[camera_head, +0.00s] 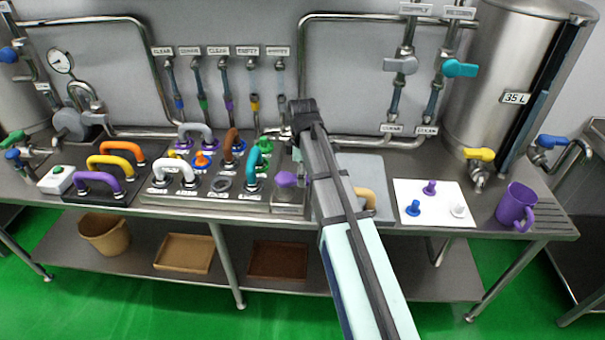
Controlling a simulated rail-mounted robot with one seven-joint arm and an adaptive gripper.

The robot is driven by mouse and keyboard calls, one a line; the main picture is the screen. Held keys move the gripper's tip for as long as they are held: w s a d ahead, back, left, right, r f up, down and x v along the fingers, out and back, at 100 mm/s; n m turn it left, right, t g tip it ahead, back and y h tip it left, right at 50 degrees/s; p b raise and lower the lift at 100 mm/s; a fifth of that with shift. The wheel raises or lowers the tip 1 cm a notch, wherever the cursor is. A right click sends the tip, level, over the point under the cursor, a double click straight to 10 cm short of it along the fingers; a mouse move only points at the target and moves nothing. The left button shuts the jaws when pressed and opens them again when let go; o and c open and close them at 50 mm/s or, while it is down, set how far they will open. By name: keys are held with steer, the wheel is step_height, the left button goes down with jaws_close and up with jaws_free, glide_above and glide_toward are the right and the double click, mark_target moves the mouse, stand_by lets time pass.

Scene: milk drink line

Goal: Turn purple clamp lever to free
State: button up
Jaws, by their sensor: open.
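A purple lever (287,180) sits on a small steel block at the right end of the fixture panel, just left of my arm. It looks like the clamp lever; its exact angle and any markings are too small to read. My gripper (298,133) is at the far end of my arm, above and behind the purple lever. It is open and appears apart from the lever. My own arm hides most of the fingers and part of the block's right side.
The panel (160,209) left of the lever carries several coloured handles. A tan handle (366,197) stands close right of my arm. A white mat (448,214) with small knobs and a purple mug (516,206) are farther right. Pipes with valves line the back wall.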

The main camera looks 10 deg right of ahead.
steer(key=shift+f, duration=0.5)
jaws_close()
